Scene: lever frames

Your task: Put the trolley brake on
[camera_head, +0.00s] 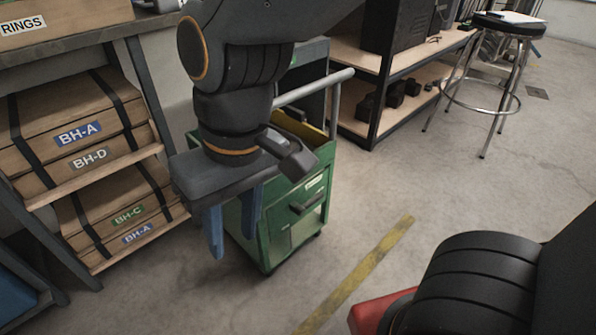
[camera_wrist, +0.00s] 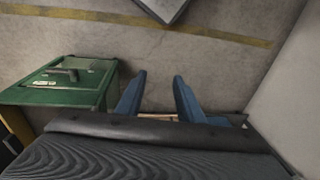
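The green trolley (camera_head: 276,222) stands on the floor in the middle of the head view, with a grey push rail (camera_head: 318,86) above it. A dark grey handle or lever (camera_head: 307,203) sticks out from its front face, below a small pale label. I cannot tell whether this is the brake. In the wrist view the trolley (camera_wrist: 52,97) is at the left, and the same lever (camera_wrist: 62,74) shows on its face. My gripper (camera_head: 232,232) has blue fingers and hangs beside the trolley, in front of its left part. The fingers (camera_wrist: 159,88) are apart with nothing between them.
A shelf (camera_head: 95,188) with strapped cardboard boxes stands close on the left. A shelving unit (camera_head: 374,125) is behind the trolley, and a stool (camera_head: 487,85) is at the back right.

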